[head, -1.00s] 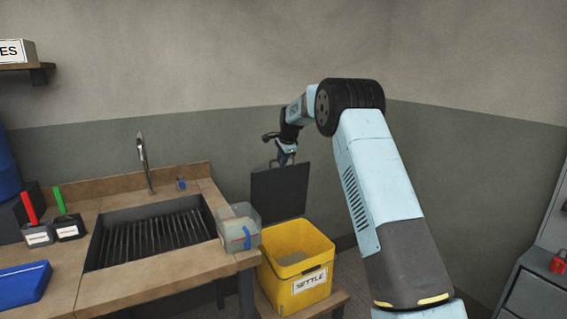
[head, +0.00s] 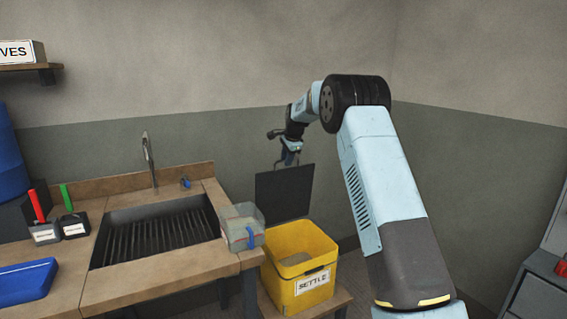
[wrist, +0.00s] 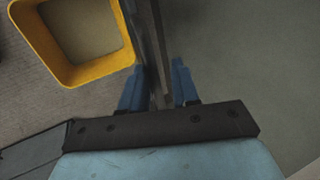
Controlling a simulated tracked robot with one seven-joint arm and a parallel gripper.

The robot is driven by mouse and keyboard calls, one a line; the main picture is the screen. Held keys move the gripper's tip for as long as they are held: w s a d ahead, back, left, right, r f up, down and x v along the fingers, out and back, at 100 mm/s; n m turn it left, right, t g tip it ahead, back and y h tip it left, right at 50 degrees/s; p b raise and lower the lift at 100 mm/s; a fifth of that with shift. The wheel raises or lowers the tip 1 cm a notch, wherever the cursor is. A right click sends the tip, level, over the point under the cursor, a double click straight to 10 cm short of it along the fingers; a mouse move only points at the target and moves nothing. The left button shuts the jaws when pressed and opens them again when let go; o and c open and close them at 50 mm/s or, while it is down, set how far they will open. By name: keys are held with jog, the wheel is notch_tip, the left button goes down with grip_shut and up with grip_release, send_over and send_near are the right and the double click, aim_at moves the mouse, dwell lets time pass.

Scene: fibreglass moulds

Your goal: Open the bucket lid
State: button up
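The yellow bucket (head: 299,278), labelled SETTLE, has its mouth uncovered, and its inside shows. Its dark, flat lid (head: 284,194) stands up at the back of the bucket. In the wrist view the bucket (wrist: 88,72) is at upper left and the lid (wrist: 158,45) is seen nearly edge-on. My gripper (head: 287,162) is at the lid's top edge. In the wrist view its blue fingers (wrist: 159,88) are apart, one on each side of the lid, with what looks like a gap between them and it.
The bucket stands on a low wooden stand (head: 338,301), right of the sink bench (head: 150,279). A clear container (head: 240,229) sits at the bench's right corner, close to the bucket. A grey cabinet (head: 540,298) is at far right. The wall is behind the lid.

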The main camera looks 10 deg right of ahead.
jog(key=v, duration=1.2)
jog(key=shift+a+r, duration=0.1)
